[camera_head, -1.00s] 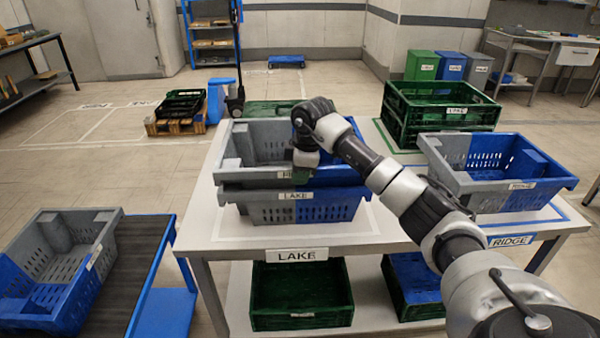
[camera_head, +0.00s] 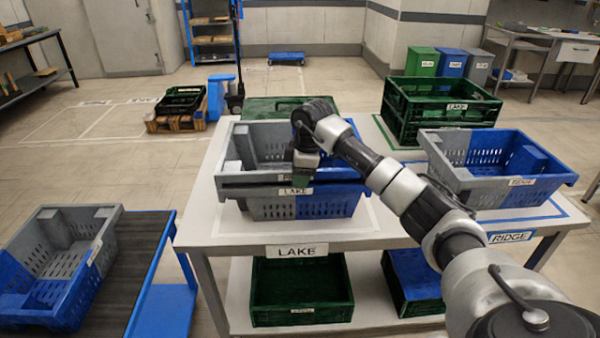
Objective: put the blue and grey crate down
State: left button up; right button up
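One blue and grey crate (camera_head: 245,165) sits low on top of another blue and grey crate (camera_head: 270,209) labelled LAKE, its rim just above the lower one's rim. The lower crate stands on the table over the LAKE sign. My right gripper (camera_head: 303,179) is at the middle of the upper crate's front wall and appears shut on its rim; my wrist partly hides the fingers and label. Whether the upper crate rests fully on the lower one is hard to tell. My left gripper is not in view.
On the white table (camera_head: 365,238), another blue and grey crate (camera_head: 470,182) stands at right, with a green crate (camera_head: 440,118) behind it. A green lid or crate (camera_head: 275,107) lies behind the stack. A grey and blue crate (camera_head: 60,265) is on the conveyor (camera_head: 135,265) at left.

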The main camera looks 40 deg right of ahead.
jog(key=shift+r, duration=0.3)
jog(key=v, duration=1.2)
jog(key=shift+r, duration=0.3)
